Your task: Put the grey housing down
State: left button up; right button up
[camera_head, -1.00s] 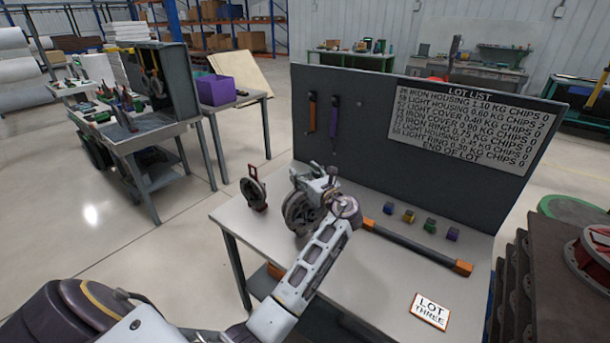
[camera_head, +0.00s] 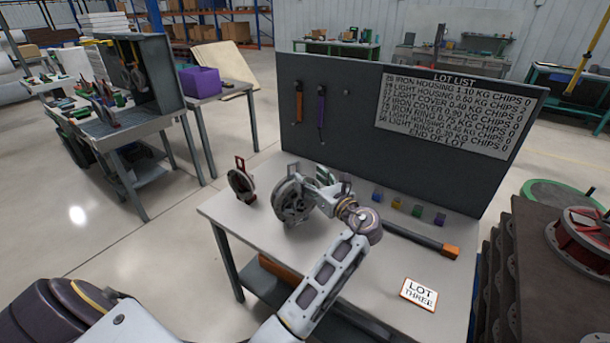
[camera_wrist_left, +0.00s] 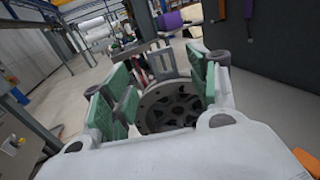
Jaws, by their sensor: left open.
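The grey housing (camera_head: 291,200), a round spoked casting, stands on edge on the white table (camera_head: 375,285) in front of the dark board. My left gripper (camera_head: 318,181) is just to its right in the head view, its far jaw partly hidden. In the left wrist view the green-padded jaws are spread wide, and the housing (camera_wrist_left: 172,106) shows beyond and between them. No grip on it shows; whether a pad touches its rim I cannot tell. My right gripper is not in view.
A smaller disc on a red-framed stand (camera_head: 241,182) is left of the housing. The board (camera_head: 340,85) closes the back.

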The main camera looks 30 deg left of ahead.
pick_arm(q)
jog(key=shift+s+d, duration=0.3)
jog(key=shift+d, duration=0.2)
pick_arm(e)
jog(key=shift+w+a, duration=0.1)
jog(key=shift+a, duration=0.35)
pick_arm(q)
jog(key=shift+d, duration=0.1)
